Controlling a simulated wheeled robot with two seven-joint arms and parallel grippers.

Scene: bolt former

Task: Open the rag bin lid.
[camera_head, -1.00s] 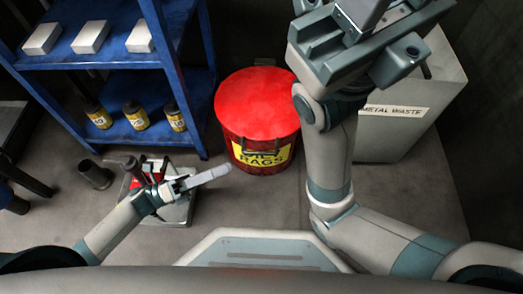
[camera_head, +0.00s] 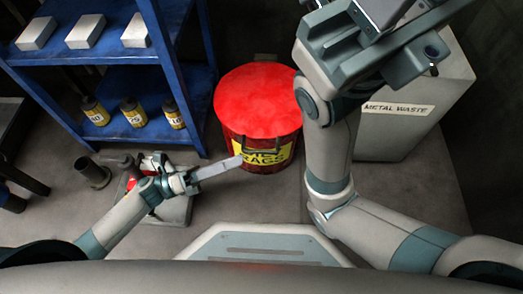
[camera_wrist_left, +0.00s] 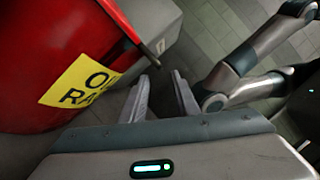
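The red rag bin (camera_head: 232,140) stands on the floor in the middle of the head view, with a yellow label on its front. Its round red lid (camera_head: 257,98) lies flat and closed on top. In the left wrist view the two fingers (camera_wrist_left: 160,76) are apart and empty, right of the bin wall (camera_wrist_left: 60,45). My right gripper (camera_head: 385,35) is high at upper right, its fingertips unclear.
A blue shelf (camera_head: 95,58) with metal blocks and yellow-labelled bottles stands left of the bin. A metal waste box (camera_head: 410,125) stands right, partly behind my right arm. A small machine (camera_head: 178,208) sits on the floor beneath my left arm.

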